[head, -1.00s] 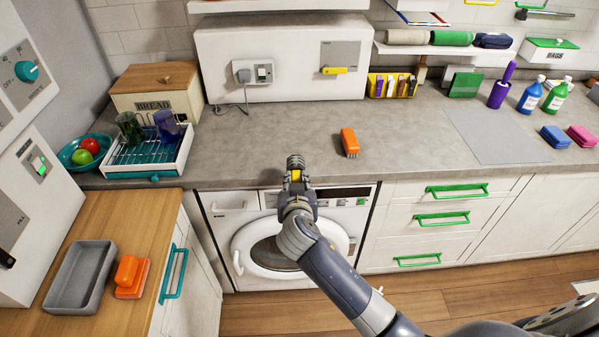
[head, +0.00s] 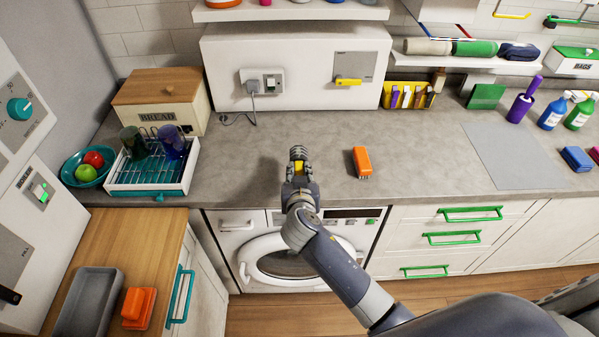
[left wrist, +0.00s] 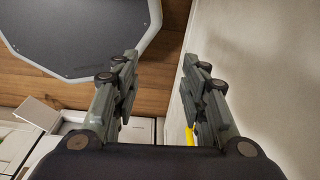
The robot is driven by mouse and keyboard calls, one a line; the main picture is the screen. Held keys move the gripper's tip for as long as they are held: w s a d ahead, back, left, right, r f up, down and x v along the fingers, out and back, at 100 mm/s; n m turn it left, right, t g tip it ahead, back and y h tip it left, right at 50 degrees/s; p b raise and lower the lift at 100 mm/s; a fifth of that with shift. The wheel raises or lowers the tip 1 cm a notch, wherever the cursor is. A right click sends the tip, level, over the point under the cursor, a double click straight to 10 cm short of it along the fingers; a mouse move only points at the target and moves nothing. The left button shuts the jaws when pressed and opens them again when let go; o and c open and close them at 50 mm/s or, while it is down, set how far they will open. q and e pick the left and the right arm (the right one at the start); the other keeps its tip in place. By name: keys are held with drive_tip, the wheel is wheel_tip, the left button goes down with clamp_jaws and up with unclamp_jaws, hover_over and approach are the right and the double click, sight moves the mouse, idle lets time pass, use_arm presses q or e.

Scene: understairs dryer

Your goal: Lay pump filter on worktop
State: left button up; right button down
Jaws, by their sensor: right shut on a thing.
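My right gripper (head: 299,158) is in the head view, above the front part of the grey worktop (head: 240,170), over the washing machine. It is shut on a small yellow thing (head: 299,168), which appears to be the pump filter. The fingers hide most of it, so its shape cannot be told. A shadow lies on the worktop left of the gripper, and the gripper looks raised above the surface. My left gripper (left wrist: 162,75) shows in the left wrist view, with its fingers apart and nothing between them.
An orange brush (head: 362,161) lies right of the gripper. A dish rack (head: 150,177) with cups and a bread box (head: 160,100) stand left. A grey mat (head: 515,155) lies right. The worktop between rack and brush is clear. The washing machine (head: 285,258) is below.

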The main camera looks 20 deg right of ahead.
drive_tip(key=shift+w+d+f+b, duration=0.15)
drive_tip(key=shift+w+f+b, duration=0.25)
drive_tip(key=shift+f, duration=0.2)
drive_tip(key=shift+s+f+b, duration=0.1)
drive_tip(key=shift+f+b, duration=0.45)
drive_tip(key=shift+b, duration=0.1)
wheel_tip(320, 180, down, 5)
drive_tip(key=b, duration=0.5)
drive_tip(key=shift+f, duration=0.15)
drive_tip(key=shift+f+b, duration=0.35)
drive_tip(key=shift+b, duration=0.05)
drive_tip(key=c, duration=1.3)
unclamp_jaws()
drive_tip(key=shift+s, duration=0.1)
